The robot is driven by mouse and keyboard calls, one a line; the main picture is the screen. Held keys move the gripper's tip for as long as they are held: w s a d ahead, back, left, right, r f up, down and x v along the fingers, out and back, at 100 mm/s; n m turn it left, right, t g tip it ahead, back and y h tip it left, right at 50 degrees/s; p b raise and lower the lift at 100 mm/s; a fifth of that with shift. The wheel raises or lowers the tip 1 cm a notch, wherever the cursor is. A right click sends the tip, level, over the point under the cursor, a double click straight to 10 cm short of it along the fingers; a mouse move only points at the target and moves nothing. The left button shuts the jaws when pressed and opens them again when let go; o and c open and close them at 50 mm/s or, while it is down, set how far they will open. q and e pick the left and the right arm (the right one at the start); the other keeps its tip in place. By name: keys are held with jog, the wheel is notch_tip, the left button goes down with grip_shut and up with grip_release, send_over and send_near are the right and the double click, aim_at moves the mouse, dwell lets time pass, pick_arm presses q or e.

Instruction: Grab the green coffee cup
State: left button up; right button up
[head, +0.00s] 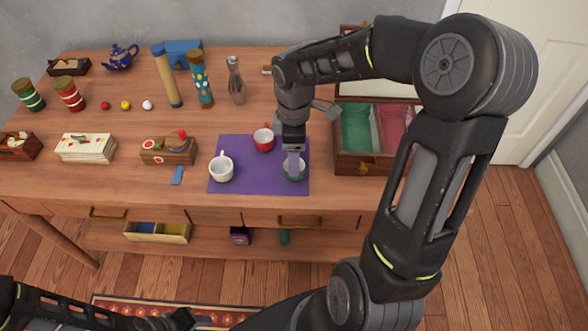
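The green coffee cup (300,175) stands at the right end of the purple mat (248,183) on the wooden table. It is partly covered by my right gripper (293,170), which points down with a finger over or inside the cup's mouth. Whether the fingers are apart or grip the cup's wall cannot be made out. A white cup (221,170) stands on the mat's left part. A red cup (263,141) stands near the mat's back edge, just left of my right gripper. Part of my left arm shows at the bottom left, its gripper out of view.
An open wooden box (366,163) with green and red lining stands just right of the mat. A glass bottle (236,84), patterned tube (202,82) and tan cylinder (167,79) stand behind. A toolbox-like item (168,151) and blue block (178,175) lie left.

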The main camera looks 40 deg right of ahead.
notch_tip(320, 180, down, 5)
jog(key=shift+f, duration=0.1)
dwell(0.5)
jog(key=shift+c, duration=0.2)
jog(key=c, duration=1.1)
